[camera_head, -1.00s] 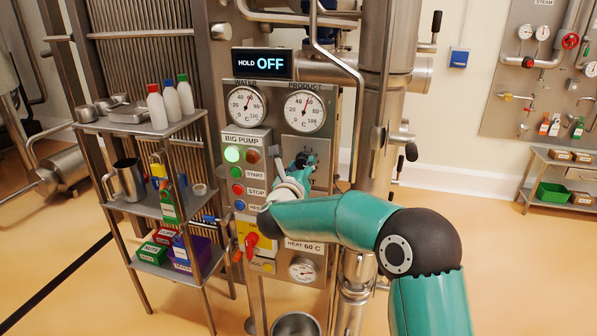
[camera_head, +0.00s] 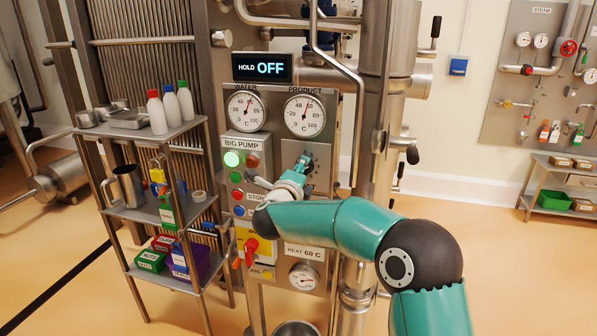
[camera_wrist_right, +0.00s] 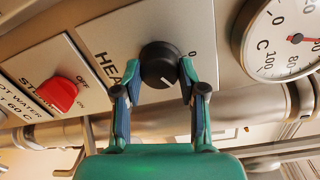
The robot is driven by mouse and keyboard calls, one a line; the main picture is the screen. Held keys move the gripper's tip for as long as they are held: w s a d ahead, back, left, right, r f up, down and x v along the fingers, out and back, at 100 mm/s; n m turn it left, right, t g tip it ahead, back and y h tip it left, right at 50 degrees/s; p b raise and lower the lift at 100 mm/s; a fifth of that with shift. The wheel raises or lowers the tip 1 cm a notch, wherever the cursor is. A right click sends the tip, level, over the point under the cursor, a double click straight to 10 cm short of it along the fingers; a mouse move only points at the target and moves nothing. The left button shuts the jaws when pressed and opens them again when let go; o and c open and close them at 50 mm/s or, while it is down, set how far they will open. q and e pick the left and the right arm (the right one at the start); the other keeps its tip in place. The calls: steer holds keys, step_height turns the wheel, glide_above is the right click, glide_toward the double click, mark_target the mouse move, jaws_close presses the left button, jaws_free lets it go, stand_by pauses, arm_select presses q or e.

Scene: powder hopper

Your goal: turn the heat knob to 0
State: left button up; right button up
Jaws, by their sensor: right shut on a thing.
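The heat knob (camera_wrist_right: 158,66) is a round black knob with a white pointer line, on a pale plate with partly covered "HEA" lettering in the right wrist view. The line points toward the lower right of that picture, and a small "0" mark stands to the right of the knob. My right gripper (camera_wrist_right: 159,82) has its blue-green fingers on both sides of the knob, shut on it. In the head view my right gripper (camera_head: 301,165) is at the panel below the product gauge and hides much of the knob and its plate. My left gripper is out of view.
A red steam knob (camera_wrist_right: 57,94) sits beside the heat plate. The product gauge (camera_head: 305,115) is above, and the pump buttons (camera_head: 237,177) are left of my gripper. A vertical steel pipe (camera_head: 357,120) runs close on the right. A shelf cart (camera_head: 150,205) stands left.

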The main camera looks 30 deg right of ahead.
steer(key=shift+r+n+g+h+p, duration=0.15)
steer(key=shift+n+p, duration=1.2)
steer(key=shift+n, duration=1.5)
steer(key=shift+n+g+h+p, duration=0.2)
steer(key=shift+n+p, duration=1.1)
steer(key=shift+n, duration=1.55)
steer(key=o, duration=1.1)
steer(key=shift+w+d+f, duration=0.1)
steer(key=shift+w+f, duration=0.1)
steer(key=shift+f, duration=0.05)
steer(key=shift+o, duration=0.2)
steer(key=shift+s, duration=0.1)
